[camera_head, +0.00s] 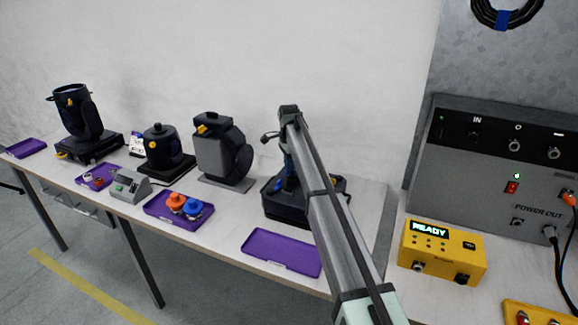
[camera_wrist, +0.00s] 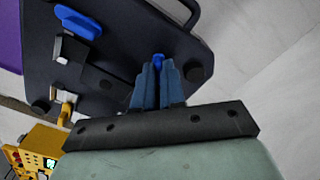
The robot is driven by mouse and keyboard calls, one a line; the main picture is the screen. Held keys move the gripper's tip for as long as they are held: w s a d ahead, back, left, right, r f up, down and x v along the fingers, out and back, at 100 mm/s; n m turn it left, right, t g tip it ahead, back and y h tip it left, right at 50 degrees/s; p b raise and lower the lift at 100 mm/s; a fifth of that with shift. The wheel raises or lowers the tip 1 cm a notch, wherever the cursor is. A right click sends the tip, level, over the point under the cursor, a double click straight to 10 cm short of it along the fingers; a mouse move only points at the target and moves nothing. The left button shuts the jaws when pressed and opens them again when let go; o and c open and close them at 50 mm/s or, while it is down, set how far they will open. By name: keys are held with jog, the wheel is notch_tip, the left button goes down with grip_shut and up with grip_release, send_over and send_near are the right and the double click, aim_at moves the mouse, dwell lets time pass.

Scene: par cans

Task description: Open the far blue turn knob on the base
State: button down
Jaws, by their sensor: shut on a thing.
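The dark base (camera_head: 275,203) stands on the table, partly hidden behind my arm in the head view. In the wrist view its flat dark top (camera_wrist: 120,60) fills the upper middle. The far blue turn knob (camera_wrist: 158,60) sits between my fingertips; only its tip shows. My gripper (camera_wrist: 157,72) is shut on it, pointing at the base. Another blue knob (camera_wrist: 78,21) lies on the base's other side, towards the purple tray, and my gripper is apart from it. In the head view my gripper (camera_head: 288,178) is small and mostly hidden by my arm.
An empty purple tray (camera_head: 282,252) lies in front of the base. Another purple tray (camera_head: 180,212) holds orange and blue parts. A grey lamp (camera_head: 220,160) stands left of the base. A yellow READY box (camera_head: 441,252) and a grey power unit (camera_head: 495,170) stand right. The wall is close behind.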

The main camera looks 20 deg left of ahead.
jog(key=shift+n, duration=0.3)
jog(key=n, duration=0.4)
jog(key=shift+n, duration=2.4)
jog(key=c, duration=1.5)
grip_release()
notch_tip(320, 180, up, 14)
